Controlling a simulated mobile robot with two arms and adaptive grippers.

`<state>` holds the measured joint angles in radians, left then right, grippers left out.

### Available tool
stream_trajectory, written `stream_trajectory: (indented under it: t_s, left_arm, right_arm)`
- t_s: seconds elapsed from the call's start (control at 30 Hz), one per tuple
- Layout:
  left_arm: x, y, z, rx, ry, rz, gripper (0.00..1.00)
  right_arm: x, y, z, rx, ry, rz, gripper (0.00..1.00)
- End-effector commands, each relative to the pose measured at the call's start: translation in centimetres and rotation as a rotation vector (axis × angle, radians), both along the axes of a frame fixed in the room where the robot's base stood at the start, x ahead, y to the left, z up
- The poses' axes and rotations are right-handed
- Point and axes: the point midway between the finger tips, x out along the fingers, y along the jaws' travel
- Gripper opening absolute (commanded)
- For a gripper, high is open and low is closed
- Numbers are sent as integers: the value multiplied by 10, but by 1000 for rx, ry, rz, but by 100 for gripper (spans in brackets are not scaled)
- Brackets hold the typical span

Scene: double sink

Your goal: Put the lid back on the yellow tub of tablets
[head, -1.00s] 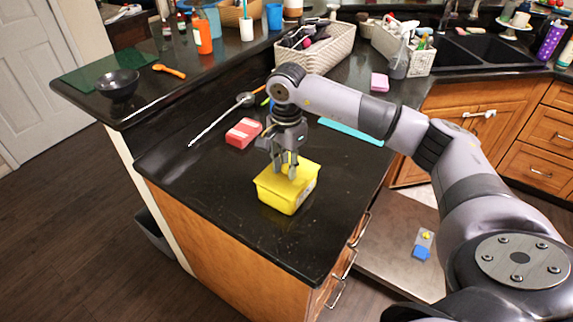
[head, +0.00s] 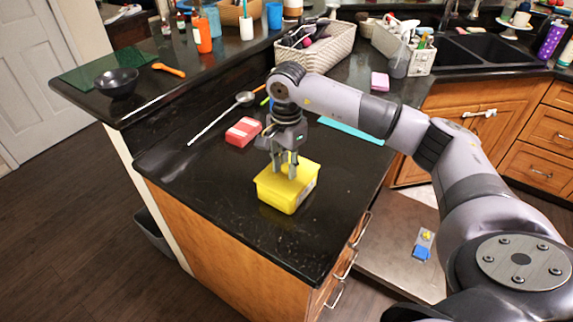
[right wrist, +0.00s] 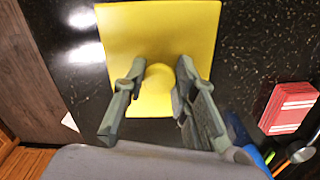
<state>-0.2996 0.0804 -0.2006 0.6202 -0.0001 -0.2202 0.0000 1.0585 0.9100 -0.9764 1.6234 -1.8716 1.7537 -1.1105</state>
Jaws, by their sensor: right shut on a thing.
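The yellow tub (head: 288,193) stands upright on the black counter near its front corner. Its yellow lid (head: 306,168) lies over the top of the tub; in the right wrist view the lid (right wrist: 160,35) is a flat square with a round knob (right wrist: 157,78). My right gripper (head: 284,174) points down over the lid, its fingers on both sides of the knob and shut on it. I cannot tell whether the lid is fully seated. The tablets are hidden. My left gripper is not in view.
A red box (head: 243,131) lies behind the tub to the left, with a long-handled ladle (head: 222,117) beyond it. A turquoise strip (head: 350,131) lies behind to the right. The counter (head: 215,185) left of the tub is clear.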

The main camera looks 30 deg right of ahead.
Motion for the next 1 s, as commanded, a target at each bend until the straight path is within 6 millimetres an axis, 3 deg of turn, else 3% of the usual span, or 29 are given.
stream_trajectory:
  t_s: [0.37, 0.4, 0.73, 1.0]
  left_arm:
    - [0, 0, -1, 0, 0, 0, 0]
    - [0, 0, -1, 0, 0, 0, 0]
    - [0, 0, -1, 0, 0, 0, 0]
    - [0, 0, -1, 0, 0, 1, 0]
  right_arm:
    - [0, 0, 0, 0, 0, 0, 0]
    - [0, 0, 0, 0, 0, 0, 27]
    - [0, 0, 0, 0, 0, 0, 49]
    - [0, 0, 0, 0, 0, 0, 53]
